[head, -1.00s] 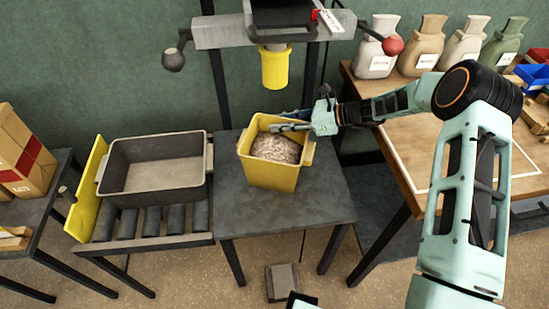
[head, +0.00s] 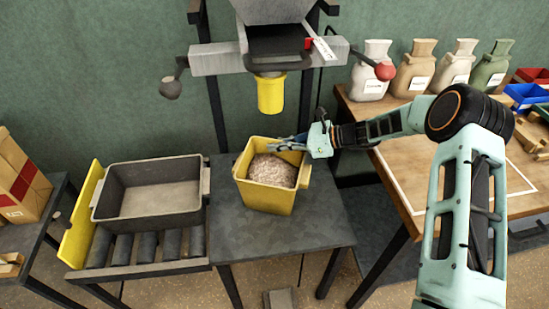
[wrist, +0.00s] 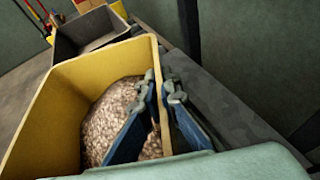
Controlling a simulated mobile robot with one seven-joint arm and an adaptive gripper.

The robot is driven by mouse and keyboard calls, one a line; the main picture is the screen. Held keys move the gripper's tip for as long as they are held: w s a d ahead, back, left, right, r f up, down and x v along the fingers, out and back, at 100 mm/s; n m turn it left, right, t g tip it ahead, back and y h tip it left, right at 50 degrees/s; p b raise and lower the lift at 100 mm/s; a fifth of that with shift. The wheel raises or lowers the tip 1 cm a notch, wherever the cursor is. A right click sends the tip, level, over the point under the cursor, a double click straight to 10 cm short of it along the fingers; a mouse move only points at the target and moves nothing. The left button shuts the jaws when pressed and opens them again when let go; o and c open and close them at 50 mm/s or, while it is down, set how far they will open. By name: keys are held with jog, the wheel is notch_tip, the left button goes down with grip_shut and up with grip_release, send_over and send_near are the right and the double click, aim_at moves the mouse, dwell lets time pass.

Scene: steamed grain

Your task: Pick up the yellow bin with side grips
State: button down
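The yellow bin (head: 268,197) stands upright on the dark grey table, filled with pale brownish grain (head: 272,170). A side grip (head: 305,171) shows on its right side. My gripper (head: 278,145) is at the bin's back right rim, reaching in from the right. In the wrist view the bin (wrist: 32,125) fills the left half. My gripper's blue fingers (wrist: 160,85) straddle the bin wall, one inside over the grain and one outside. They look closed on the rim, with the wall between the tips. The bin's far side grip is not clear.
A grey tray (head: 205,185) sits on a roller stand to the left, beside a yellow side plate (head: 82,222). A machine with a yellow spout (head: 271,95) hangs above and behind the bin. A wooden table (head: 455,190) with several sacks is at right. The grey table's (head: 285,240) front is clear.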

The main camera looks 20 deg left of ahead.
jog(key=shift+r, duration=0.5)
notch_tip(320, 180, up, 3)
jog(key=shift+f+p, duration=0.2)
jog(key=shift+p, duration=0.1)
jog(key=s+r+p, duration=0.2)
jog(key=s+r, duration=0.7)
jog(key=s, duration=0.5)
jog(key=shift+d+r, duration=0.2)
jog(key=shift+d, duration=0.05)
jog(key=shift+d, duration=0.1)
